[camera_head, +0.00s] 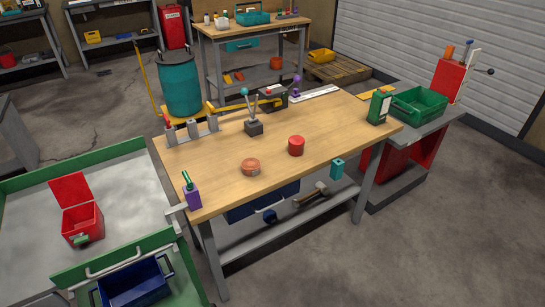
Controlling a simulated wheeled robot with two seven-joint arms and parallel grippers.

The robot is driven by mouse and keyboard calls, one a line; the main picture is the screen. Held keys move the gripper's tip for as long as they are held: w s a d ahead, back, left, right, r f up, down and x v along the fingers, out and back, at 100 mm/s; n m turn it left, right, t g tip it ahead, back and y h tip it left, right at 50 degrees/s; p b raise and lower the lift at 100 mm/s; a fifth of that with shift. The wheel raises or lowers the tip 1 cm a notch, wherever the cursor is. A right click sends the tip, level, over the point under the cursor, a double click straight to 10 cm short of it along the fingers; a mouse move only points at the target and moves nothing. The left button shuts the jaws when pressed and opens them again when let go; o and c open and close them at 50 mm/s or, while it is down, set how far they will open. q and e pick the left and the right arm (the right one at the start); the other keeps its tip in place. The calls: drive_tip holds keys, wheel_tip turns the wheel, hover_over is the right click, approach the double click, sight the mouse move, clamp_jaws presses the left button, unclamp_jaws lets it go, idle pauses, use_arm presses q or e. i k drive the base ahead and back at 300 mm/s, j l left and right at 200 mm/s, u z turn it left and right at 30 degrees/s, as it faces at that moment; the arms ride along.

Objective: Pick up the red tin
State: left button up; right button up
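A red tin (296,146), a short upright cylinder, stands on the wooden workbench (225,140) near its front middle. A lower, orange-red round container (250,167) sits to its left, nearer the front edge, apart from it. Nothing covers the red tin. Neither of my grippers shows in the head view, so their state is hidden.
A grey stand with levers (254,127) stands behind the tin, and a green can (378,106) at the bench's right end. A purple holder (193,197) is at the front left corner. A teal drum (181,84) stands behind. Bare wood surrounds the tin.

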sight(295, 145)
drive_tip(key=i+l+z, duration=0.3)
drive_tip(key=i+l, duration=0.25)
drive_tip(key=i+l+z, duration=0.25)
drive_tip(key=i+l, duration=0.15)
drive_tip(key=i, duration=0.2)
